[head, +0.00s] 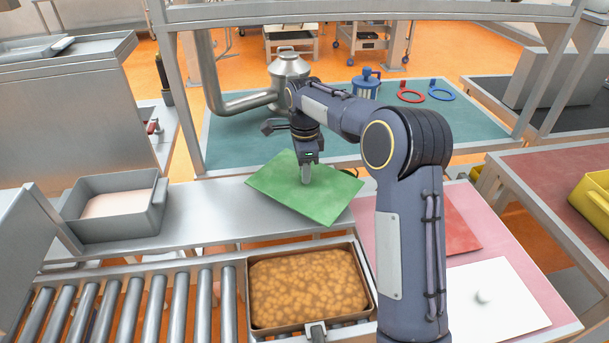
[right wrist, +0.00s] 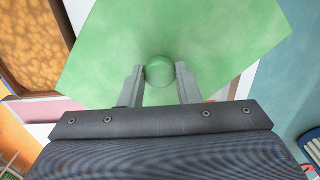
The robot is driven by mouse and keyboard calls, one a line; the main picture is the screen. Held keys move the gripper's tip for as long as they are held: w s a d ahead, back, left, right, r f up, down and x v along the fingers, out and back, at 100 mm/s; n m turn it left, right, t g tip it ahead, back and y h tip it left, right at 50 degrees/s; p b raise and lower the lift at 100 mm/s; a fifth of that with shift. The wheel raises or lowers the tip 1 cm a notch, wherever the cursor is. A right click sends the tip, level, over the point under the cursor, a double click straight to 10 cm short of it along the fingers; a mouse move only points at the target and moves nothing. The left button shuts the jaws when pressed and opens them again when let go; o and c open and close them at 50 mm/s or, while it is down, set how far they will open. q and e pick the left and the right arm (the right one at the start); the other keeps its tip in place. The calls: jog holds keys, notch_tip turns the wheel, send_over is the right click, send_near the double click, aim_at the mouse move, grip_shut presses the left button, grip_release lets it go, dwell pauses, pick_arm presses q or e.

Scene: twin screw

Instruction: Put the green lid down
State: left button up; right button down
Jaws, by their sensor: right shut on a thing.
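The green lid (head: 283,197) is a flat square plate, held over the grey metal counter and turned at an angle to its edge. My right gripper (head: 306,176) is above the lid and shut on its round green knob. In the right wrist view the knob (right wrist: 160,72) sits between the two fingers, with the lid (right wrist: 120,40) spread beyond them. I cannot tell whether the lid touches the counter. My left gripper is not in view.
An open pan of brown food (head: 305,291) is on the roller conveyor (head: 150,305). A grey bin (head: 138,215) stands left on the counter. A red lid (head: 461,228) and a white lid (head: 487,318) lie right on the pink surface. A teal table (head: 235,150) stands behind.

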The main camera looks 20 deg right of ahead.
jog(key=shift+f, duration=1.35)
jog(key=shift+f, duration=0.15)
jog(key=c, duration=1.1)
grip_release()
